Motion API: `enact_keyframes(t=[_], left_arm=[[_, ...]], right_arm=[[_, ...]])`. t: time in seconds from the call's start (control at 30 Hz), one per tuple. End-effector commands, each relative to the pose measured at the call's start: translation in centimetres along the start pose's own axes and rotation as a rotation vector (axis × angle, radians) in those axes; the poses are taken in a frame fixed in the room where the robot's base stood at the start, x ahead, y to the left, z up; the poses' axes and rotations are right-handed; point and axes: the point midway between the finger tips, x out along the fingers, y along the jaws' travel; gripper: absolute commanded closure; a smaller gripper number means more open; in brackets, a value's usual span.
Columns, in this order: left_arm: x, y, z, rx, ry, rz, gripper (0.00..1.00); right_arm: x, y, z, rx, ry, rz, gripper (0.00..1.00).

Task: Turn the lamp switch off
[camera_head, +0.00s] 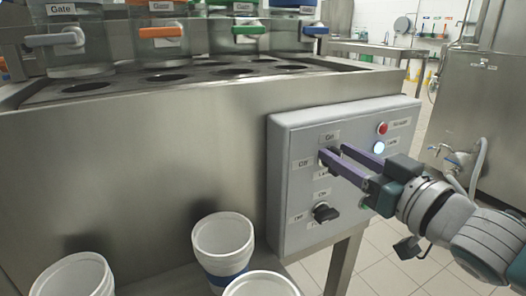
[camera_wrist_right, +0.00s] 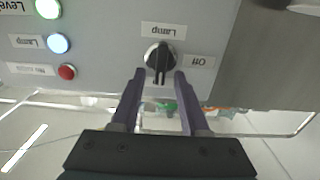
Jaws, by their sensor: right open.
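The lamp switch (camera_wrist_right: 159,58) is a black rotary knob on the grey control panel (camera_head: 290,135), with labels "Lamp" and "Off" beside it in the right wrist view. That view is upside down. The knob's ridge runs upright in the picture, not toward the "Off" label at its right. My right gripper (camera_head: 335,152) is open, its two purple fingers pointing at the panel. In the wrist view, the fingertips (camera_wrist_right: 160,74) are on either side of the knob's lower end; contact cannot be told. In the head view, the fingers largely hide the knob. My left gripper is not in view.
A lit bluish-white light (camera_head: 379,148) and a red button (camera_head: 382,128) are at the panel's right. A second black knob (camera_head: 325,213) sits lower. White cups (camera_head: 223,238) stand below left. Dispensers with coloured handles (camera_head: 161,31) are above.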

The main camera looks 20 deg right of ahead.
Motion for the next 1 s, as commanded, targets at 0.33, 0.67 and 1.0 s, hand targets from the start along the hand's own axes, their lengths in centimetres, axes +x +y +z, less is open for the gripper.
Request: enact_keyframes(t=[0.33,0.67,1.0], left_arm=[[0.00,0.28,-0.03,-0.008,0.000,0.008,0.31],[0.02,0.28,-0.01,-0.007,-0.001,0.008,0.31],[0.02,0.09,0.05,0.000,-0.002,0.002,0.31]], right_arm=[[-0.03,-0.01,-0.01,0.000,0.000,0.000,0.75],[-0.04,-0.02,-0.01,0.001,0.000,0.000,1.00],[-0.04,-0.02,-0.01,0.000,0.000,0.000,1.00]])
